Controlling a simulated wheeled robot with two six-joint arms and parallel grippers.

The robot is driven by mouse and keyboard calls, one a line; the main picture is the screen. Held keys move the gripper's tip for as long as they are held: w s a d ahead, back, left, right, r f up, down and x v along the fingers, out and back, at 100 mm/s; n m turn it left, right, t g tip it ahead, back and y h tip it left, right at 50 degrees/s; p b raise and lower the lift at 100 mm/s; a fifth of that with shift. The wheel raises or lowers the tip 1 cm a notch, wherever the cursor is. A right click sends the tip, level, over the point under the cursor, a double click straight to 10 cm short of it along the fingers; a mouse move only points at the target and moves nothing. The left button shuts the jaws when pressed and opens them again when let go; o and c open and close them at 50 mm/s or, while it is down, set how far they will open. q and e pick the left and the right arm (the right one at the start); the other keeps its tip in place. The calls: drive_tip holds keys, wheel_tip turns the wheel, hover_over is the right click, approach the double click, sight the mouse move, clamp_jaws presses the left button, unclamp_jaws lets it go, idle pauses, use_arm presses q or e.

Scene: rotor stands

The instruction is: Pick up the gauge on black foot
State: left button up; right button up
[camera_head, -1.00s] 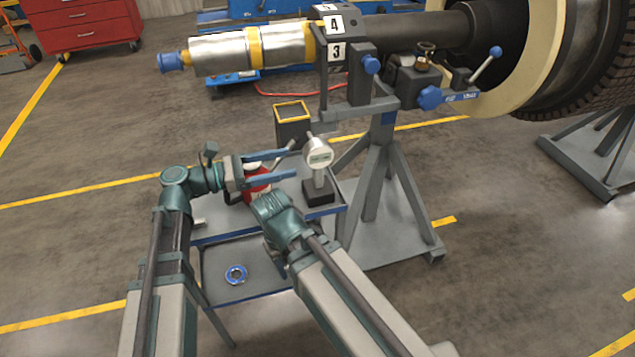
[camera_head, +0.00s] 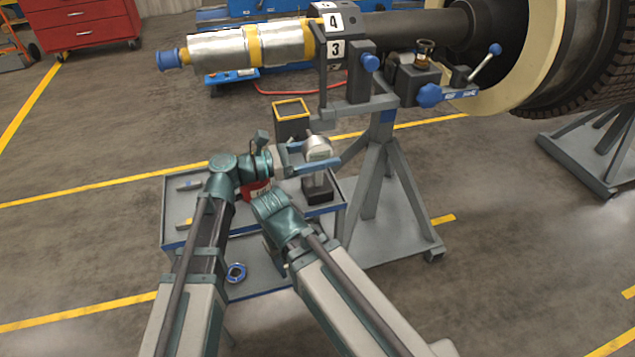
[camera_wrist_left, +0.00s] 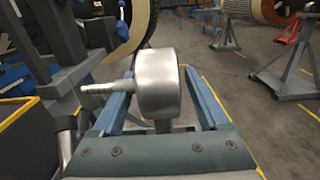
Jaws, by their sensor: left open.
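The gauge (camera_head: 317,149) has a round silver head on a short post above a black foot (camera_head: 318,190), standing upright on the cart's top at its right end. My left gripper (camera_head: 328,163) reaches in from the left at the height of the gauge head, open, with one blue finger in front of the gauge and the other mostly hidden behind it. In the left wrist view the gauge head (camera_wrist_left: 157,83) sits between the two spread fingers, with a small stem pointing left across the left finger. My right arm crosses in front of the cart; its gripper is not visible.
The cart (camera_head: 172,215) carries small tools at its left and a red item (camera_head: 256,193) behind my arms. A dark box with a yellow rim (camera_head: 292,115) stands behind the gauge. A grey rotor stand (camera_head: 385,190) rises close to the right.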

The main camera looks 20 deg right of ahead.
use_arm(q)
drive_tip(key=shift+d, duration=0.9)
clamp_jaws()
idle(0.7)
